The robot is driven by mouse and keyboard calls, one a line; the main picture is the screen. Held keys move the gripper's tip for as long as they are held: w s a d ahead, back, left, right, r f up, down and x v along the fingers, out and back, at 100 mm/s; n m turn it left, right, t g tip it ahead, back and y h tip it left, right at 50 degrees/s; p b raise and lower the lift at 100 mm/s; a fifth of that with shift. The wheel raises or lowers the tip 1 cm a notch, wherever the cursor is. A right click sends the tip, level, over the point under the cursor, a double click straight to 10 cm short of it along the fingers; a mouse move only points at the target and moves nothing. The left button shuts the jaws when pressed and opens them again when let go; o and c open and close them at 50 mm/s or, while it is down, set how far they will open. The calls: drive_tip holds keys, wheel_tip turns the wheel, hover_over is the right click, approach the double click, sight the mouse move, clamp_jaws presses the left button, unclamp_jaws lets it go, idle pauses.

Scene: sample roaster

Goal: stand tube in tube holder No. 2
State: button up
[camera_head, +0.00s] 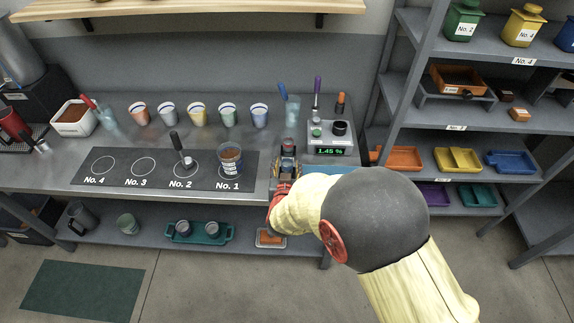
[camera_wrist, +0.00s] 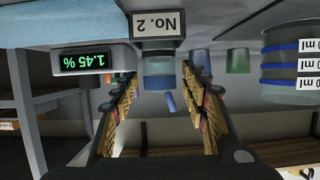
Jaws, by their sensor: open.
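In the wrist view, which is upside down, a block with a white No. 2 label (camera_wrist: 159,24) is straight ahead at the counter, apparently the tube holder. A short clear tube with a bluish band (camera_wrist: 158,76) shows directly above the label, upright, and appears to stand in the holder; its lower end is hidden. My gripper (camera_wrist: 160,92) is open, its fingers on either side of the tube with gaps visible. In the head view my gripper (camera_head: 286,172) is at the counter's front edge, left of the meter; it hides most of the holder there.
The meter reading 1.45 % (camera_head: 330,151) stands close on the right. A measuring beaker (camera_head: 230,158) stands on spot No. 1 of the dark mat (camera_head: 110,181) on the left. Several coloured cups (camera_head: 197,115) line the back. Shelves (camera_head: 408,95) stand at right.

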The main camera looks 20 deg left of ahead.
drive_tip(key=p+v, duration=0.3)
drive_tip(key=v, duration=0.8)
drive_tip(key=shift+s, duration=0.25)
drive_tip(key=shift+r, duration=0.25)
drive_tip(key=w+d+r+g+y, duration=0.1)
drive_tip(key=d+r+g, duration=0.1)
drive_tip(key=d+r, duration=0.5)
drive_tip(key=d+r+g, duration=0.2)
drive_tip(key=d+r, duration=0.2)
drive_tip(key=r, duration=0.5)
drive_tip(key=s+d+r+m+g+h, duration=0.1)
drive_tip(key=s+d+r+g+h, duration=0.1)
drive_tip(key=s+d, duration=0.8)
drive_tip(key=s+d+r+m+g+h, duration=0.1)
drive_tip(key=s+d+r, duration=0.3)
drive_tip(key=s+d, duration=0.6)
drive_tip(key=d+g+h, duration=0.1)
drive_tip(key=d, duration=0.2)
drive_tip(key=shift+m, duration=0.3)
drive_tip(key=shift+s+d+r, duration=0.1)
drive_tip(key=shift+s, duration=0.05)
